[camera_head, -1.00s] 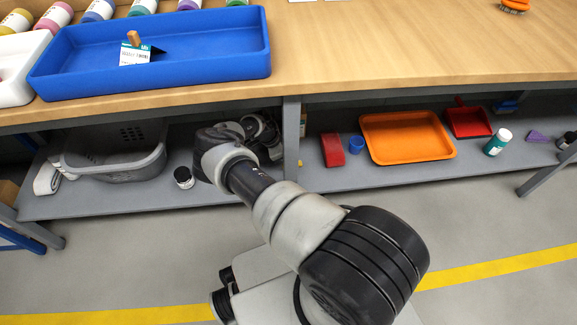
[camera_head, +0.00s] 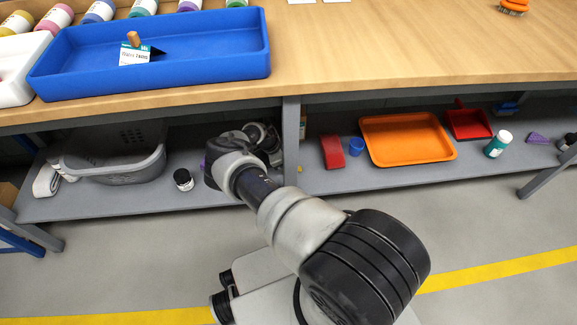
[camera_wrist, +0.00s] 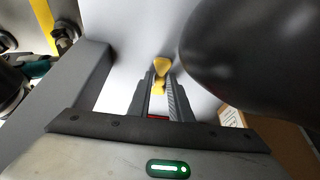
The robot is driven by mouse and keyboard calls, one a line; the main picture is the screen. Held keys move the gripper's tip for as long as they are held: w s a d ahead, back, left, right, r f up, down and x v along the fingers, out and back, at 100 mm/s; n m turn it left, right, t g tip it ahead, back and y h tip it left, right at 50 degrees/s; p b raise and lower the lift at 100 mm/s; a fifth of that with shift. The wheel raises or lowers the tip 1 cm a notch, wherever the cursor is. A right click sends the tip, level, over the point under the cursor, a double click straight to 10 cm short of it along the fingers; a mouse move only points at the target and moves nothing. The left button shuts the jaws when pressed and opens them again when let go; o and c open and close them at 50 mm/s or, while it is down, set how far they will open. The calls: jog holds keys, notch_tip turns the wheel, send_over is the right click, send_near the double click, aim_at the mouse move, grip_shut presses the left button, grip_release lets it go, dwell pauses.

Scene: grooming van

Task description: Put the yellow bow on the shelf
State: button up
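The yellow bow (camera_wrist: 161,68) shows in the wrist view at the tips of my gripper (camera_wrist: 161,85). Its narrow lower part sits between the two fingers, and its wider end sticks out past them. The fingers look closed on it with only a small gap. Behind it is a plain pale grey surface; I cannot tell whether the bow touches it. In the head view the grey lower shelf (camera_head: 345,183) runs under the wooden bench. My arm reaches in beside the grey upright post, and the fingers are hidden there.
A grey basket (camera_head: 115,165) and a dark jar (camera_head: 183,179) stand left of my arm. Right of the post (camera_head: 291,140) are a red block (camera_head: 332,152), a blue cup (camera_head: 356,147), an orange tray (camera_head: 405,140) and a green bottle (camera_head: 497,144). The blue tray (camera_head: 160,80) is on the bench.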

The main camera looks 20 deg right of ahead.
jog(key=shift+o, duration=1.2)
jog(key=shift+s+a+f, duration=0.25)
jog(key=shift+s+f, duration=0.2)
jog(key=shift+f, duration=0.2)
jog(key=p+v, duration=0.2)
jog(key=v, duration=0.6)
jog(key=shift+w+d+r, duration=0.25)
jog(key=shift+r, duration=0.25)
